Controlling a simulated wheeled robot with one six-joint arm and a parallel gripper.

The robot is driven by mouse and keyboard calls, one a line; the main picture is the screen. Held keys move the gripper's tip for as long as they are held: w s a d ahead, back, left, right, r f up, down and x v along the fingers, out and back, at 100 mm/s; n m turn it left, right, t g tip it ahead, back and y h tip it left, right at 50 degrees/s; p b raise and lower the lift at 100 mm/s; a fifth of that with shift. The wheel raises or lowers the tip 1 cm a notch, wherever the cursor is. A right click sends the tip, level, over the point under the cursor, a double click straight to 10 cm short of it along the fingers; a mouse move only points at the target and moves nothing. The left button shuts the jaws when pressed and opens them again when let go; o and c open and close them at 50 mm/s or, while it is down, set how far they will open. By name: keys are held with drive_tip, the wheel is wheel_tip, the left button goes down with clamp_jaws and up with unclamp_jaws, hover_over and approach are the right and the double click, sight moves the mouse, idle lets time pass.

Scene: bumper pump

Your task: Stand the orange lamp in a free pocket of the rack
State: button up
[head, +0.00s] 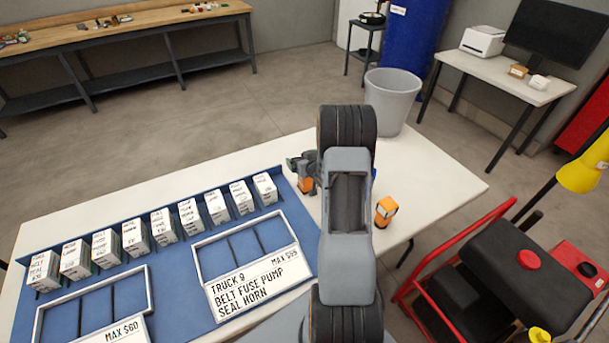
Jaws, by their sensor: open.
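A second small orange thing (306,185) sits left of my arm beside dark grey-green parts.
A row of several white labelled boxes (163,225) stands along the back of the blue mat (180,270). A grey bin (392,100) stands behind the table. A red-framed cart (500,280) is at the right. The table's right end (450,185) is bare.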

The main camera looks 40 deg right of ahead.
drive_tip(key=shift+w+f, duration=0.1)
drive_tip(key=shift+w, duration=0.05)
drive_tip(key=shift+c, duration=0.4)
drive_tip(key=c, duration=1.6)
clamp_jaws()
drive_tip(key=shift+r, duration=0.2)
